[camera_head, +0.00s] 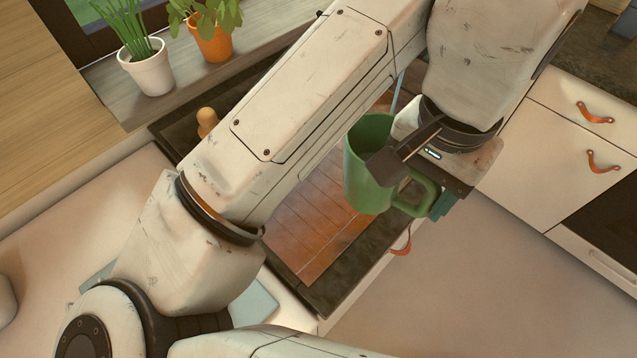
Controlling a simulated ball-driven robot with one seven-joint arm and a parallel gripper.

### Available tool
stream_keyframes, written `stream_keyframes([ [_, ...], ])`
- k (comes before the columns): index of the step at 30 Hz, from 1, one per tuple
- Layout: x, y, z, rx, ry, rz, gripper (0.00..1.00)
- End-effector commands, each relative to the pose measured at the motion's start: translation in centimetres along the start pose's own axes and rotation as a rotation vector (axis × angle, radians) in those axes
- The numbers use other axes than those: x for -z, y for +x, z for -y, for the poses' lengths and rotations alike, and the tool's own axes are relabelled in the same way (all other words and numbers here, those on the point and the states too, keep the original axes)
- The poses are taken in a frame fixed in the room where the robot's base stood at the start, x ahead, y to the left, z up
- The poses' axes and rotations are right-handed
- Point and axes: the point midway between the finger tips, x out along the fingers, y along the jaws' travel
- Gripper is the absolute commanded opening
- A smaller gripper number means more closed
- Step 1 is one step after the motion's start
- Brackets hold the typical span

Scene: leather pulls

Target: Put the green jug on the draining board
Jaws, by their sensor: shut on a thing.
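The green jug (364,186) is right of centre, its open mouth facing up and its handle to the lower right. My gripper (398,158) is shut on the jug, with a dark finger across the jug's right side. The jug appears held up in front of the counter, overlapping the right edge of the wooden slatted draining board (308,222) in the picture. I cannot tell its exact height above the board. My arm hides much of the draining board's upper left part.
A white pot (147,75) and an orange pot (212,44) with plants stand on the window sill. A small wooden item (207,121) stands on the dark counter behind my arm. Drawers with orange leather pulls (594,113) are at right. The visible slats look clear.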

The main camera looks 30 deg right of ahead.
Motion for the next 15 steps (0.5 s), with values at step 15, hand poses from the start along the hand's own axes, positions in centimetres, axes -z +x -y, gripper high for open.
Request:
stream_keyframes([
  [15,-1.3,6.4,9.3,-0.002,-0.003,0.0,0.11],
])
